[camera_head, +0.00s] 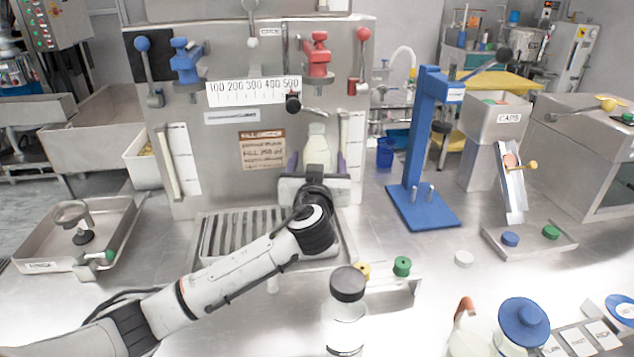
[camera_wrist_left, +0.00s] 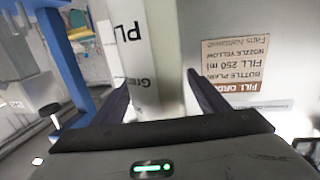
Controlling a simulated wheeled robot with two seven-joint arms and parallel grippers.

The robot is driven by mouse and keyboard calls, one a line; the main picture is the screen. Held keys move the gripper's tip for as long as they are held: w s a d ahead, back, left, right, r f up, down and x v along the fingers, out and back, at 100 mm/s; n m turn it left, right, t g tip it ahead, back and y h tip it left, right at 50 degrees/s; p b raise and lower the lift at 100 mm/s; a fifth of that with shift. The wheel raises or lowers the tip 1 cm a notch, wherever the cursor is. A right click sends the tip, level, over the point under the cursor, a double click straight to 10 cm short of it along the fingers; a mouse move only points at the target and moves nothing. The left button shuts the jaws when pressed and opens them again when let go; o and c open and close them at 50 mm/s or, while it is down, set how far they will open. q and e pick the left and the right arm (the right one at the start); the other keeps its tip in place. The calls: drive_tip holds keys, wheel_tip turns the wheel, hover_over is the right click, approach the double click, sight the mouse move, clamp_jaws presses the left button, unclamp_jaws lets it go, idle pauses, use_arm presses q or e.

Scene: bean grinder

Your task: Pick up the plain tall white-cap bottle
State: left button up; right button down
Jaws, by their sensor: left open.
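The plain tall white-cap bottle (camera_head: 317,146) stands upright in front of the steel filling machine, under its nozzle area. Its lower part is hidden behind my left gripper (camera_head: 317,164). The gripper is open, with one dark finger on each side of the bottle. In the left wrist view, which is upside down, the fingers of the left gripper (camera_wrist_left: 160,92) are spread apart. A pale, blurred upright surface, seemingly the bottle (camera_wrist_left: 174,55), shows between them. I cannot tell whether either finger touches it. My right gripper is not in view.
A slotted drip tray (camera_head: 226,236) lies below my left forearm. A blue press (camera_head: 408,150) stands to the right. A black-capped bottle (camera_head: 347,318) and a blue-lidded jug (camera_head: 508,335) stand in front. An order card (camera_head: 262,149) is on the machine.

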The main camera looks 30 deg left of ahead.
use_arm(q)
drive_tip(key=c, duration=1.6)
drive_tip(key=shift+w+r, duration=0.1)
drive_tip(key=shift+r, duration=0.05)
drive_tip(key=shift+c, duration=0.2)
